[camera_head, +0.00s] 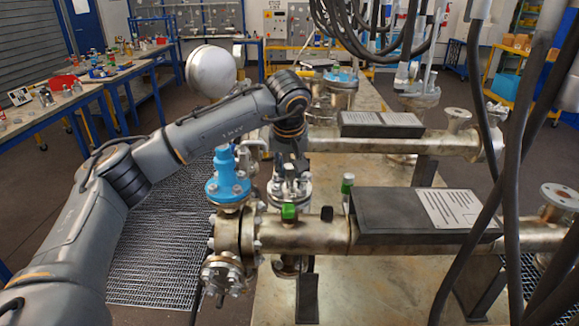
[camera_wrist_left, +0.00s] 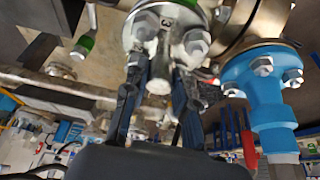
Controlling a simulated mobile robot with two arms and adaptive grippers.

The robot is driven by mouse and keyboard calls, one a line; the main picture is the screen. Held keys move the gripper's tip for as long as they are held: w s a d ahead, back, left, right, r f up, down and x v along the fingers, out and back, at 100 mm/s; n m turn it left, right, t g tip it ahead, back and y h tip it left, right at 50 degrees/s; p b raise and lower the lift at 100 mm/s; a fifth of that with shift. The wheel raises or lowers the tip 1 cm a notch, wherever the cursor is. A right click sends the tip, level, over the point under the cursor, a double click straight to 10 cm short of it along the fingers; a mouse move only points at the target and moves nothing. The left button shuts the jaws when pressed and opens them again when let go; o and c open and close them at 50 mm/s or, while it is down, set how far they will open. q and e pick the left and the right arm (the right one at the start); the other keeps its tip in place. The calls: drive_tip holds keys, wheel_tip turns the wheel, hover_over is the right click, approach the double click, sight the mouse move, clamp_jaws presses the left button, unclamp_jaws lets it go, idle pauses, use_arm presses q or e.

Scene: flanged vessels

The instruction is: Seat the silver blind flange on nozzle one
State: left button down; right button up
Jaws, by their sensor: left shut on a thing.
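My left gripper (camera_head: 290,168) points down over the left end of the near vessel (camera_head: 320,232). In the left wrist view its two dark fingers (camera_wrist_left: 160,88) are shut on the metal stem of the silver blind flange (camera_wrist_left: 150,15). Bright nuts show around the stem. In the head view the silver flange (camera_head: 291,187) is below the gripper, at a flanged nozzle behind a green-capped fitting (camera_head: 289,211). I cannot tell whether the flange touches the nozzle face or which nozzle is number one. My right gripper is not in view.
A blue flanged valve (camera_head: 228,186) stands close left of the gripper; it also shows in the wrist view (camera_wrist_left: 258,82). A green-topped fitting (camera_head: 347,184) stands to the right, beside a black box (camera_head: 420,222) on the vessel. Dark cables hang at the right.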

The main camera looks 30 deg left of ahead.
use_arm(q)
drive_tip(key=shift+r, duration=0.15)
drive_tip(key=c, duration=1.2)
unclamp_jaws()
drive_tip(key=shift+o, duration=1)
drive_tip(key=shift+s+d, duration=0.1)
drive_tip(key=shift+o, duration=1.3)
drive_tip(key=shift+f, duration=0.2)
drive_tip(key=shift+o, duration=1.2)
drive_tip(key=shift+r, duration=0.2)
drive_tip(key=shift+r+p, duration=2.9)
drive_tip(key=shift+r, duration=0.6)
